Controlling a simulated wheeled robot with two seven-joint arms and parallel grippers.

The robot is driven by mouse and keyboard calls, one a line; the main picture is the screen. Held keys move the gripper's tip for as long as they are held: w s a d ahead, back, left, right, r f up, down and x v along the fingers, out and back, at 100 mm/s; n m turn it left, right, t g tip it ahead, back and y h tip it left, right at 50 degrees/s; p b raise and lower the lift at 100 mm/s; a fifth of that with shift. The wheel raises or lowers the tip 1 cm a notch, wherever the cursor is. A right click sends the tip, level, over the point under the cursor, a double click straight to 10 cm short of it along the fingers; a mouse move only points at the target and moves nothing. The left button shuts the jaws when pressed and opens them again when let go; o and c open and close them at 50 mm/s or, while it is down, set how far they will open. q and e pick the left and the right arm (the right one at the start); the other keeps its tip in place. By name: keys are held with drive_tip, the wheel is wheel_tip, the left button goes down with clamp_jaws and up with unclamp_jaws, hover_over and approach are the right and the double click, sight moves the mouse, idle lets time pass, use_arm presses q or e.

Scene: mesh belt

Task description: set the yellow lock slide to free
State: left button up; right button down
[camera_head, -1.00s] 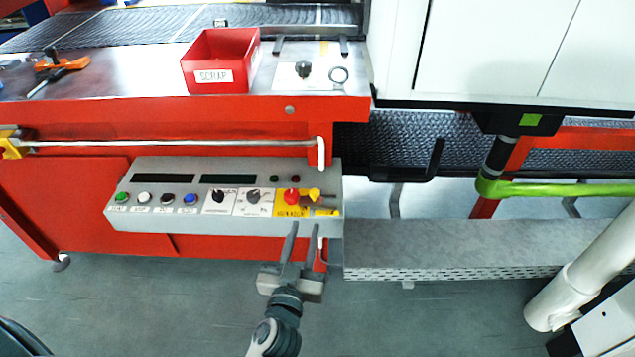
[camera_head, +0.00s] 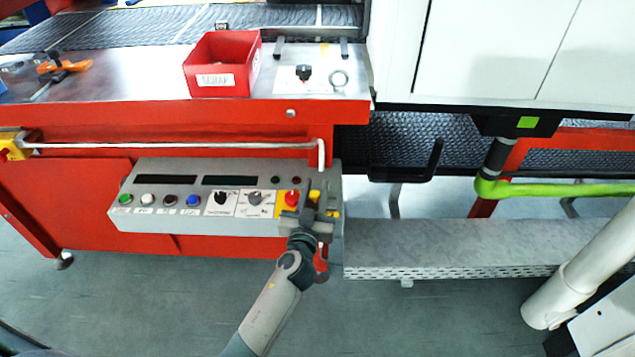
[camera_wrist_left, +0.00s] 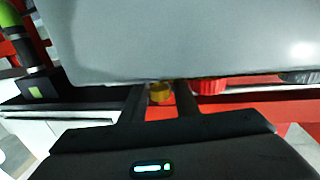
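The yellow lock slide (camera_head: 314,196) is a small yellow piece at the right end of the grey control panel (camera_head: 125,215), beside the red mushroom button (camera_head: 291,198). My left gripper (camera_head: 316,192) is in front of that end of the panel and hides part of the slide's plate. In the left wrist view the two dark fingers (camera_wrist_left: 161,97) stand apart, with the yellow slide (camera_wrist_left: 159,89) showing between their tips. Whether they touch it I cannot tell. The red button (camera_wrist_left: 209,86) shows to the right of the fingers. My right gripper is not in view.
Coloured push buttons (camera_head: 158,199) and two rotary switches (camera_head: 220,197) line the panel to the left. A white rail (camera_head: 180,146) runs above it. A grey ledge (camera_head: 440,240) extends to the right. A red scrap bin (camera_head: 222,65) stands on the bench above.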

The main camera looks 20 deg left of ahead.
sight(331, 194)
use_arm(q)
drive_tip(key=shift+w+a, duration=0.15)
drive_tip(key=shift+w, duration=0.9)
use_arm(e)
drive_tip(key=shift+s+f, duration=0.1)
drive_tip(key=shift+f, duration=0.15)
use_arm(q)
drive_tip(key=shift+c, duration=0.7)
clamp_jaws()
